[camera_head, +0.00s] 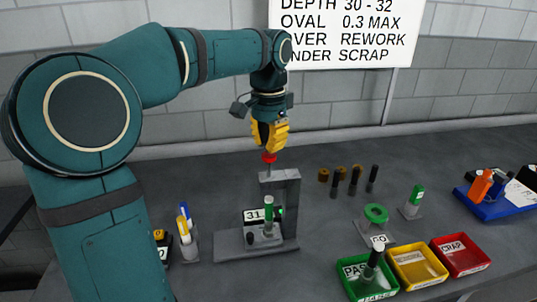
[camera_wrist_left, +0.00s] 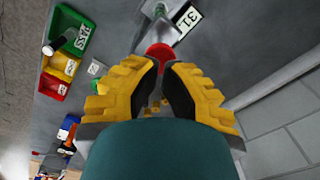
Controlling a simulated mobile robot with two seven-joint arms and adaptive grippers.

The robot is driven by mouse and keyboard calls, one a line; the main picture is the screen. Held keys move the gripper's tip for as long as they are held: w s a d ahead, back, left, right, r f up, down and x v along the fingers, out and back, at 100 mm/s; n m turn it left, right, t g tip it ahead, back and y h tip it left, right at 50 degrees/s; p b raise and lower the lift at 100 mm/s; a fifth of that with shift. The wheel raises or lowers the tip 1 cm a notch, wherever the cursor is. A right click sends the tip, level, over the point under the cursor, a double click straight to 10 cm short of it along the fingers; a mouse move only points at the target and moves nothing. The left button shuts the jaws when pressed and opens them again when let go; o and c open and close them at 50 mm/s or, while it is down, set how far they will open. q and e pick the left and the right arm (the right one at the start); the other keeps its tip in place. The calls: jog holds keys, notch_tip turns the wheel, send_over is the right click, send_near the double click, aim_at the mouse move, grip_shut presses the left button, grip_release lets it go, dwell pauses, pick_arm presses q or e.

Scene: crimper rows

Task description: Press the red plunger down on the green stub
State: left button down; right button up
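The red plunger (camera_head: 269,157) tops the grey press stand (camera_head: 283,190), and its red knob also shows in the left wrist view (camera_wrist_left: 158,54). The green stub (camera_head: 269,208) stands upright in the press below the plunger, beside a plate marked 31 (camera_head: 253,215). My left gripper (camera_head: 269,146) points down just above the knob. Its yellow fingers look shut, with their tips close together at the knob in the left wrist view (camera_wrist_left: 160,66). I cannot tell whether they touch it. My right gripper is not in view.
Green (camera_head: 352,287), yellow (camera_head: 432,283) and red (camera_head: 475,268) bins stand front right; a dark stub is in the green one. A green ring gauge (camera_head: 376,212), a green-topped piece (camera_head: 416,195) and dark stubs (camera_head: 354,178) stand behind. A marker holder (camera_head: 187,245) is left of the press.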

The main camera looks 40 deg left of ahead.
aim_at(269, 154)
pick_arm(q)
jog(key=shift+f+b, duration=0.95)
jog(key=shift+f, duration=0.7)
jog(key=shift+f+b, duration=0.4)
jog(key=shift+f, duration=0.5)
